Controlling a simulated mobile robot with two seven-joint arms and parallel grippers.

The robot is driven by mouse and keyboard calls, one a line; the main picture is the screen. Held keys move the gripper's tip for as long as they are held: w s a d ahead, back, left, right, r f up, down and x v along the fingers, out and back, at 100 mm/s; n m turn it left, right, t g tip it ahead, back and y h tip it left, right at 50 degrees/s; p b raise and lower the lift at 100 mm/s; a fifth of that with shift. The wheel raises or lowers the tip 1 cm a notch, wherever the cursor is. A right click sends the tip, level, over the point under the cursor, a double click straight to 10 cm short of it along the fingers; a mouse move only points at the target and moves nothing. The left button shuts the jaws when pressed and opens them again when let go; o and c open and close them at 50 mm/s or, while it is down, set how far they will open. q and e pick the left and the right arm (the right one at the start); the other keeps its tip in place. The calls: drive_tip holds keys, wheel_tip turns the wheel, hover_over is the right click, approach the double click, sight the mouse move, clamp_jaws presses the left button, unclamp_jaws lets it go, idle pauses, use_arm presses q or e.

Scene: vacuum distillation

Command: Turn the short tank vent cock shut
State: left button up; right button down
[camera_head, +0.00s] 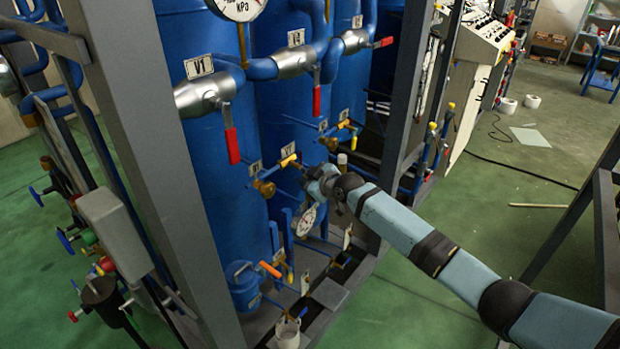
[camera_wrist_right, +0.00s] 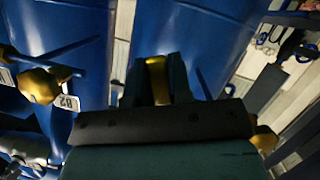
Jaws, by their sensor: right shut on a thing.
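My right gripper (camera_head: 306,178) reaches in from the lower right to the front of the blue tanks (camera_head: 290,110). In the right wrist view its two dark fingers (camera_wrist_right: 157,82) are shut on a yellow handle (camera_wrist_right: 157,70), which stands upright between them. In the head view the gripper covers the held part, so I cannot tell the handle's angle there. Brass cocks with yellow handles show close by: one (camera_head: 265,188) left of the gripper, another (camera_head: 331,143) above it to the right. Which one is the vent cock is not clear. My left gripper is not in view.
Red-handled valves (camera_head: 231,145) hang from the pipes above. A round gauge (camera_head: 306,221) sits just below the gripper. Grey frame posts (camera_head: 160,150) stand left and right of the tanks. An orange handle (camera_head: 270,269) is lower down. Green floor (camera_head: 430,290) is open at right.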

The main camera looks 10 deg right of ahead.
drive_tip(key=shift+s+a+f+m+g+y+b, duration=0.25)
drive_tip(key=shift+s+a+m+g+y+b, duration=0.2)
drive_tip(key=shift+m+b, duration=0.3)
drive_tip(key=shift+s+a+m+g+y+b, duration=0.25)
drive_tip(key=shift+a+m+y+b, duration=0.25)
drive_tip(key=shift+m, duration=0.35)
drive_tip(key=c, duration=1)
unclamp_jaws()
drive_tip(key=shift+c, duration=0.2)
drive_tip(key=shift+d, duration=0.1)
drive_tip(key=b+v, duration=0.1)
drive_tip(key=v, duration=1.3)
drive_tip(key=shift+w, duration=0.1)
